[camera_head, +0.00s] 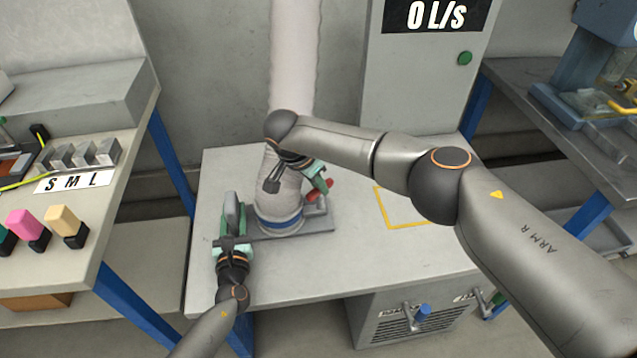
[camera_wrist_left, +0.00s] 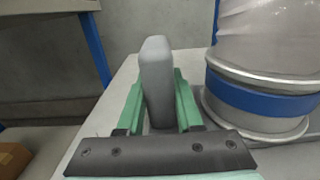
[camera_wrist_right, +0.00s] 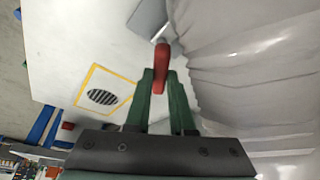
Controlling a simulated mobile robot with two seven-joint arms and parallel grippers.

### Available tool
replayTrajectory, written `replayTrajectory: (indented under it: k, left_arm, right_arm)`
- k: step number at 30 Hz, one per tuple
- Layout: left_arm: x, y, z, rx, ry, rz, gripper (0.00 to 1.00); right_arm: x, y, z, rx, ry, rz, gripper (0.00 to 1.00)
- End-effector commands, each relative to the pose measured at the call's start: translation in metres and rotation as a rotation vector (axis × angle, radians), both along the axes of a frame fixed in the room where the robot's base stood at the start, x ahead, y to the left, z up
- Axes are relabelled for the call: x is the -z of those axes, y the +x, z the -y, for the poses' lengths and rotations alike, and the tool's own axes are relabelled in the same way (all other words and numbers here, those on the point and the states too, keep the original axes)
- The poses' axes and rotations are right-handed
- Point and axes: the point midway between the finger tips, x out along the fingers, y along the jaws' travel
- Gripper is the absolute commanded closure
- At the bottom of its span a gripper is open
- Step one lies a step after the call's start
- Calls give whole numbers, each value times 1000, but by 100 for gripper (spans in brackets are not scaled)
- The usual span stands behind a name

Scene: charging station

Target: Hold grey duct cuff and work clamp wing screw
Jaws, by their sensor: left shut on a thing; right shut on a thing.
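The grey duct (camera_head: 278,190) stands upright on the table, with a blue band (camera_head: 280,222) around its foot; duct and blue band (camera_wrist_left: 265,98) also show in the left wrist view. My left gripper (camera_head: 231,222) is shut on a grey upright handle (camera_wrist_left: 156,80) beside the duct's base. My right gripper (camera_head: 318,180) is shut on a red wing screw (camera_wrist_right: 161,68) to the right of the duct, which also shows red in the head view (camera_head: 318,190). My right arm hides part of the duct.
A yellow-outlined square (camera_head: 402,222) lies on the table (camera_head: 350,260) right of the duct. A cabinet with a "0 L/s" display (camera_head: 431,14) stands behind. A left bench holds coloured blocks (camera_head: 66,222). The table's front right is clear.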

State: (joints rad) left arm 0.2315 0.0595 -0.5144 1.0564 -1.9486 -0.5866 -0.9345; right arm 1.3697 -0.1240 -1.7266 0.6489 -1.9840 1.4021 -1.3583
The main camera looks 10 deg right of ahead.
Motion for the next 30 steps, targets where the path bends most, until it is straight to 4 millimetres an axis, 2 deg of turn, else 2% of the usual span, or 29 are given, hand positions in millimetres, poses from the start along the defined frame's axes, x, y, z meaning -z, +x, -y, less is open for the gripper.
replayTrajectory:
  k: [12,28,29,30]
  left_arm:
    - [1,-1,0,0,1,-2,100]
    - [1,0,-1,-1,1,-2,100]
    - [1,0,-1,-1,2,-2,100]
    - [1,0,-1,-1,1,-2,100]
  right_arm:
    - [-1,2,1,154,-3,5,100]
    - [-1,2,1,169,-2,4,100]
    - [-1,2,1,169,-2,4,75]
    - [-1,2,1,169,-2,4,70]
